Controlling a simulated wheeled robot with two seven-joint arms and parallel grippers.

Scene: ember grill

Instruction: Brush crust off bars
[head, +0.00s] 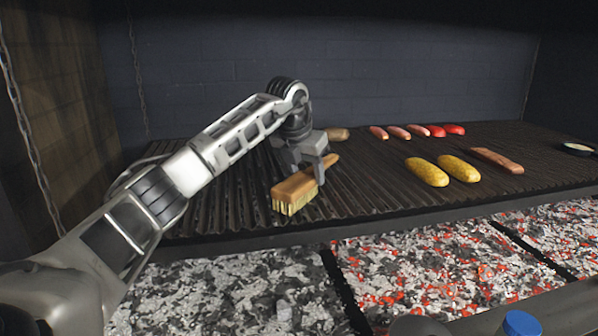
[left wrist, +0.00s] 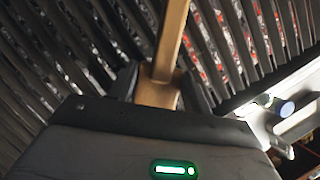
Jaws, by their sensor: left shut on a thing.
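My left gripper (head: 318,167) is shut on a wooden-handled brush (head: 291,192) with pale bristles. The brush is over the left part of the grill bars (head: 222,190), bristles facing down; I cannot tell whether they touch the bars. In the left wrist view the brush's wooden handle (left wrist: 172,40) runs up from between the fingers, with the slotted bars (left wrist: 75,60) behind it. No crust can be told apart on the dark bars. My right gripper is not in view.
Two yellow corn-like pieces (head: 427,172), a brown sausage or fillet (head: 497,160) and several small sausages and red pieces (head: 399,132) lie on the right of the grill. A brownish piece (head: 338,134) lies behind my gripper. Glowing coals (head: 440,265) lie below the front edge.

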